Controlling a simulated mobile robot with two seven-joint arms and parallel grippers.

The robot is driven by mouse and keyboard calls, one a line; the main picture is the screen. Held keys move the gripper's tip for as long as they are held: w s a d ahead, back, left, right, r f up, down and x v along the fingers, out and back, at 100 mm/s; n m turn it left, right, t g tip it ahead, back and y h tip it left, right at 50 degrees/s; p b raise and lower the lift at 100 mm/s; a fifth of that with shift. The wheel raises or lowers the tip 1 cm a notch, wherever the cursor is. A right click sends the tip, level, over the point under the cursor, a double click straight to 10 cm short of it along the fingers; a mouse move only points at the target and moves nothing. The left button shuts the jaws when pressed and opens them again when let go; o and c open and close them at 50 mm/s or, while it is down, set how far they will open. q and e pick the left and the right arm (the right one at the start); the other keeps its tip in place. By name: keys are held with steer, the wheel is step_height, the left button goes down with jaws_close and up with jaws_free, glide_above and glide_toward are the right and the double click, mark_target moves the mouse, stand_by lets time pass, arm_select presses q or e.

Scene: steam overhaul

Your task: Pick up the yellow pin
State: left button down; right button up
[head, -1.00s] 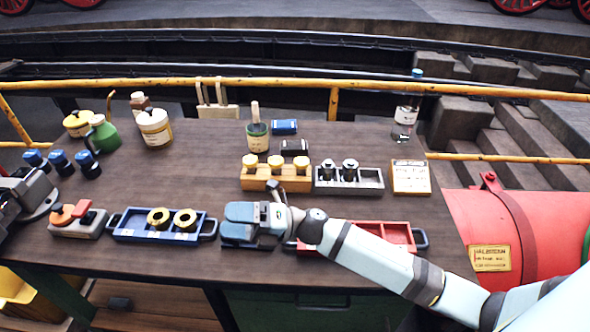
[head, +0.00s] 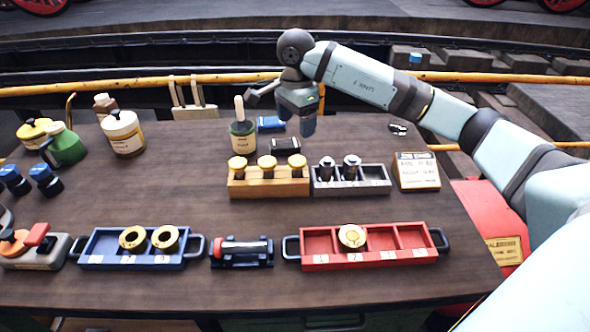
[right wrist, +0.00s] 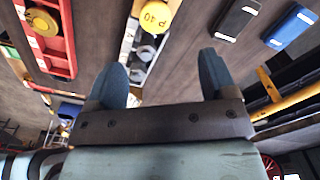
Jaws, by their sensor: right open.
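Several yellow-capped pins stand upright in a row in an orange wooden block (head: 268,187): a left one (head: 238,167), a middle one (head: 267,164) and a right one (head: 297,163). A yellow cap marked "P 40" (right wrist: 157,16) shows in the right wrist view, beyond the fingertips. My right gripper (head: 297,118) is open and empty, raised above the back of the table, behind the block. In the right wrist view its two fingers (right wrist: 162,80) are wide apart with nothing between them. My left gripper is not in view.
A green pot (head: 243,142), a black box (head: 286,146) and a blue box (head: 270,124) lie behind. A red tray (head: 372,257) with a yellow-topped piece (head: 351,237) and a blue tray (head: 105,259) are in front.

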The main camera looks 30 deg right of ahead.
mark_target(297, 160)
step_height(297, 160, down, 7)
steer(key=shift+r, duration=0.1)
steer(key=shift+s+a+f+p, duration=0.1)
steer(key=shift+s+f+p, duration=0.15)
steer(key=shift+f, duration=1.1)
steer(key=shift+s+f+p, duration=0.1)
steer(key=shift+f+p, duration=0.1)
steer(key=shift+f, duration=1.15)
steer(key=c, duration=1.4)
steer(key=shift+r, duration=0.1)
steer(key=shift+r, duration=0.1)
